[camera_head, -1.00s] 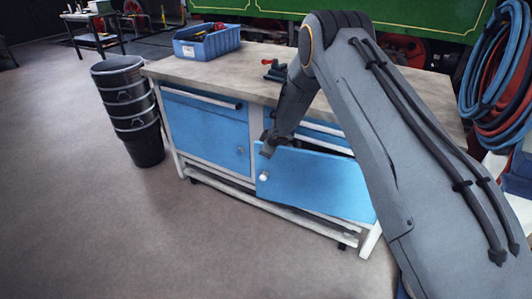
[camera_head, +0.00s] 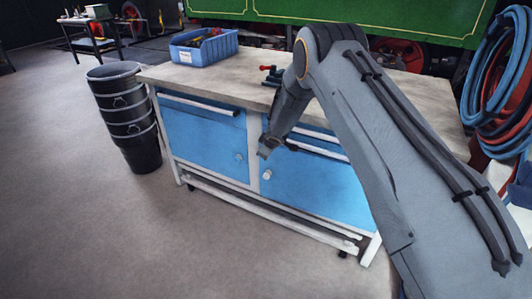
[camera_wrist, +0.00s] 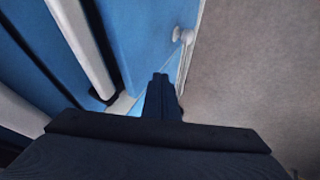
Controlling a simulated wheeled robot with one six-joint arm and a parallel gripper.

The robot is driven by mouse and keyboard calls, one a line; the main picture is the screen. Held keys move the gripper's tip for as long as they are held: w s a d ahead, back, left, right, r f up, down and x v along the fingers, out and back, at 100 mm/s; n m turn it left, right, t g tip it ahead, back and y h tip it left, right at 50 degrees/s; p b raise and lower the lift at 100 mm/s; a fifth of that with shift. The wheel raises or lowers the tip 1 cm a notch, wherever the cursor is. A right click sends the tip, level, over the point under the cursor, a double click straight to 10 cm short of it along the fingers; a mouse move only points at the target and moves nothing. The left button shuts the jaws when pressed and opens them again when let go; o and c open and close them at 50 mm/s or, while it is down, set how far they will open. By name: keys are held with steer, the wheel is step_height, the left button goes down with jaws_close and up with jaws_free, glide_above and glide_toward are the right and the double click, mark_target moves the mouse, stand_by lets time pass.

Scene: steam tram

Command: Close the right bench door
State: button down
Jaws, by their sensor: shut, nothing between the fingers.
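The right bench door (camera_head: 315,190) is a blue panel with a round white knob (camera_head: 267,174) near its upper left corner. In the head view it looks in line with the bench front, with no clear gap; my arm hides its right part. My gripper (camera_head: 265,150) is shut and empty, in front of the bench near the door's upper left corner. In the wrist view the gripper's dark closed fingers (camera_wrist: 162,88) point past blue panels and a pale knob (camera_wrist: 183,35). I cannot tell whether they touch the door.
The left door (camera_head: 205,140) is shut, under a drawer with a white handle (camera_head: 200,103). A blue bin (camera_head: 203,50) and a small vise (camera_head: 271,74) are on the worktop. Stacked black buckets (camera_head: 127,115) stand left of the bench. The floor in front is clear.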

steer(key=shift+s+a+f+b, duration=0.1)
steer(key=shift+b, duration=1.15)
steer(key=s+r+b, duration=0.8)
steer(key=s, duration=0.1)
steer(key=s+d+r+m+g+h+p, duration=0.15)
steer(key=s+d+r+m+p, duration=0.35)
steer(key=s+d, duration=0.7)
steer(key=s+d+r+m+g+h+p, duration=0.1)
steer(key=s+d+r+m+g+p, duration=0.25)
steer(key=s+d+r, duration=0.85)
steer(key=s+a+f+m+g+p, duration=0.1)
steer(key=s+m+g+p, duration=0.1)
steer(key=s, duration=1.5)
steer(key=shift+s+m+p, duration=0.3)
steer(key=shift+m+p, duration=0.15)
steer(key=shift+m, duration=0.7)
